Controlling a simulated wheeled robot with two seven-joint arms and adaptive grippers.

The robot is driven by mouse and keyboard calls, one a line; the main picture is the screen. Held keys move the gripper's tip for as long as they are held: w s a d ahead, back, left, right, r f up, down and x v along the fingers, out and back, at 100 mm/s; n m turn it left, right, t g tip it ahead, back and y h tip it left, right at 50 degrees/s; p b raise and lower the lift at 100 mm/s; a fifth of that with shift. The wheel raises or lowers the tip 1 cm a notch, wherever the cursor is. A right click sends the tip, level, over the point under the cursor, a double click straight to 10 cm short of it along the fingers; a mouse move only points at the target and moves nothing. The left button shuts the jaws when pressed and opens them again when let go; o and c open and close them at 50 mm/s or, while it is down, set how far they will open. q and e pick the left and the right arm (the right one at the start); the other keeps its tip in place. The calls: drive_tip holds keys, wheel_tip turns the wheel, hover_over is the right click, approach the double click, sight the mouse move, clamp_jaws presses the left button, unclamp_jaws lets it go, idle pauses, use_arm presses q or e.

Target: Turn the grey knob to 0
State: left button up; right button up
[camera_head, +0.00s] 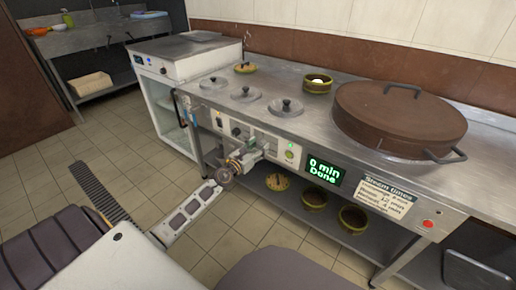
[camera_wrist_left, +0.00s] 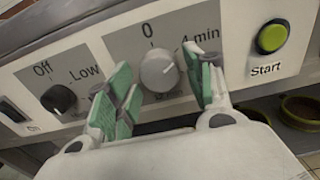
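The grey knob (camera_wrist_left: 159,73) is on the front panel of the steam counter, under a printed 0 with "4 min" to its right. Its pointer direction is hard to make out. My left gripper (camera_wrist_left: 160,84) has green-padded fingers, one on each side of the knob. The fingers are spread, with a small gap to the knob on each side. In the head view my left gripper (camera_head: 250,152) is at the panel and hides the grey knob. My right gripper is in neither view.
A black knob (camera_wrist_left: 58,98) marked Off and Low is left of the grey one. A green Start button (camera_wrist_left: 272,37) is to the right. A display (camera_head: 324,170) reads "0 min Done". A big brown lidded pot (camera_head: 400,118) stands on the counter; baskets sit below.

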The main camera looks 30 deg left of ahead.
use_arm(q)
drive_tip(key=c, duration=0.7)
drive_tip(key=shift+o, duration=0.2)
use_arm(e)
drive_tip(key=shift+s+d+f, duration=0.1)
use_arm(q)
drive_tip(key=shift+n, duration=1)
drive_tip(key=n+p, duration=0.1)
drive_tip(key=n, duration=0.2)
drive_tip(key=shift+r, duration=0.1)
drive_tip(key=shift+n+p, duration=0.45)
drive_tip(key=shift+n, duration=0.55)
drive_tip(key=shift+n+p, duration=0.35)
drive_tip(key=shift+n, duration=0.55)
drive_tip(key=shift+n+p, duration=0.7)
drive_tip(key=shift+n, duration=0.9)
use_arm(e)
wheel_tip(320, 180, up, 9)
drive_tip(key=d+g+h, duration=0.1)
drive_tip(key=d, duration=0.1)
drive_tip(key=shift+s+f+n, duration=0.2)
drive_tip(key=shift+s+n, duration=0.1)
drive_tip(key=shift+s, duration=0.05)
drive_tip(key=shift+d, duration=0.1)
